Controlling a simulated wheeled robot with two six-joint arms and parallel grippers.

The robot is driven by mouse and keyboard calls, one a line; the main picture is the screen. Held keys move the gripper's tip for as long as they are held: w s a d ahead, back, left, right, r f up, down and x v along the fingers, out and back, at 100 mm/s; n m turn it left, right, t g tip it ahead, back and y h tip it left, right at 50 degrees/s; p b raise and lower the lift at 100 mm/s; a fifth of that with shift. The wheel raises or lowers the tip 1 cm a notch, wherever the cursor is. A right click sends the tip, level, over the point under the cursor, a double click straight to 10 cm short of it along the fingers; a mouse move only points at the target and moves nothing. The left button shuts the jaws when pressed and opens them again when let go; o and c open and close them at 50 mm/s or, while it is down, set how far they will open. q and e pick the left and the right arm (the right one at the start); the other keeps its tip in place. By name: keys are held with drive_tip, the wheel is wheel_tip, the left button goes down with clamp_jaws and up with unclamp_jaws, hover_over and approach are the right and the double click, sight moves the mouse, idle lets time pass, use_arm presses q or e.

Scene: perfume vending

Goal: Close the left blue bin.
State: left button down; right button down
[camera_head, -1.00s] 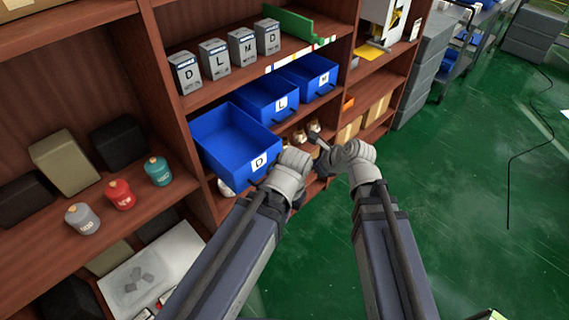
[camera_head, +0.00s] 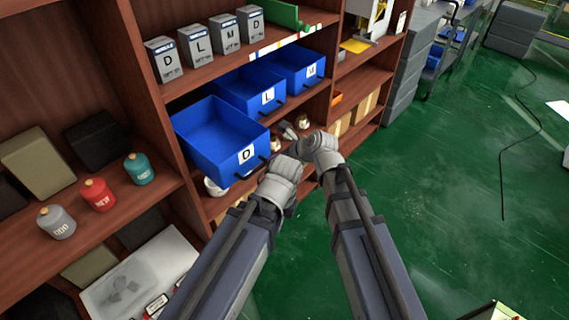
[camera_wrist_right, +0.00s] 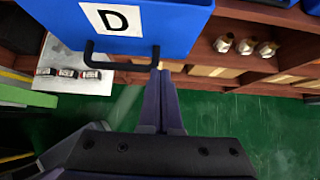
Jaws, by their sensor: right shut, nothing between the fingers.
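The left blue bin (camera_head: 205,138), labelled D, sticks out of the shelf, open at the top, with a dark handle on its front. Its front and handle also show in the right wrist view (camera_wrist_right: 122,60). My right gripper (camera_head: 285,128) is shut and empty, just right of the bin's front in the head view. In the right wrist view its closed fingertips (camera_wrist_right: 160,72) are at the right end of the handle; I cannot tell whether they touch. My left gripper (camera_head: 270,178) is below the bin's front, its fingers hidden.
Blue bins L (camera_head: 245,88) and M (camera_head: 295,65) stand to the right on the same shelf. Grey boxes (camera_head: 195,45) stand on the shelf above. Small bottles (camera_wrist_right: 245,46) sit below the bins. Green floor (camera_head: 440,190) is open to the right.

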sight(261, 153)
use_arm(q)
drive_tip(key=shift+r, duration=0.1)
use_arm(e)
drive_tip(key=shift+w+a+r, duration=0.1)
drive_tip(key=shift+w+a, duration=1.1)
drive_tip(key=shift+a, duration=0.3)
